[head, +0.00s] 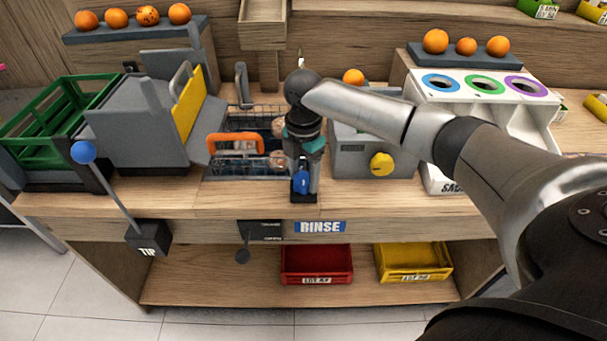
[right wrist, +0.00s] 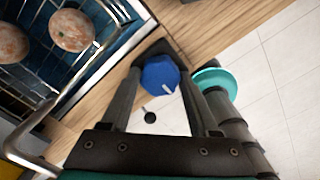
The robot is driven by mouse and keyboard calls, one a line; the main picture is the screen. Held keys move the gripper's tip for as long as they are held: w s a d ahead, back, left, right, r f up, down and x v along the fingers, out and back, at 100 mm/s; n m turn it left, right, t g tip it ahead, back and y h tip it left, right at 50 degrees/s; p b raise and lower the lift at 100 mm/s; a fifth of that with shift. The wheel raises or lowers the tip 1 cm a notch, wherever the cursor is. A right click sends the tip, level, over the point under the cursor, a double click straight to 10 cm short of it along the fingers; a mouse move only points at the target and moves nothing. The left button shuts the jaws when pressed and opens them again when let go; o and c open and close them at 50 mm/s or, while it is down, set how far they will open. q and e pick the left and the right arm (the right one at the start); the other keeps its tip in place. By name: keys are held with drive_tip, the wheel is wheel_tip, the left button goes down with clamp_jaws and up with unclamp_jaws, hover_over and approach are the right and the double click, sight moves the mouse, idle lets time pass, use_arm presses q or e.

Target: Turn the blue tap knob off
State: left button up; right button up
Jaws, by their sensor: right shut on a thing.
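The blue tap knob (head: 302,181) is at the front edge of the counter, just above the RINSE label. In the right wrist view the blue knob (right wrist: 160,76) has a white pointer mark on its face and sits between my fingers. My right gripper (head: 302,172) reaches down over the counter and is shut on the knob. It also shows in the right wrist view (right wrist: 158,88). The tap body behind the knob is mostly hidden by my right gripper. My left gripper is not in view.
A wire basket (head: 225,165) with an orange handle (head: 236,137) stands left of the knob. A grey box with a yellow knob (head: 382,164) is on the right. A lever with a blue ball (head: 83,152) rises at the left front. Red (head: 317,266) and yellow (head: 413,264) bins sit below.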

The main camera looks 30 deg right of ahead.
drive_tip(key=c, duration=0.3)
drive_tip(key=shift+r+m+p, duration=0.15)
drive_tip(key=shift+m+p, duration=0.15)
drive_tip(key=shift+p, duration=0.6)
drive_tip(key=shift+c, duration=0.2)
drive_tip(key=m+p, duration=0.7)
drive_tip(key=p, duration=0.3)
drive_tip(key=m+p, duration=0.3)
drive_tip(key=m, duration=0.1)
drive_tip(key=shift+m, duration=0.4)
drive_tip(key=m+p, duration=0.1)
drive_tip(key=m, duration=0.1)
drive_tip(key=shift+m+p, duration=0.3)
drive_tip(key=shift+p, duration=0.1)
drive_tip(key=shift+m+p, duration=0.6)
drive_tip(key=shift+m, duration=0.8)
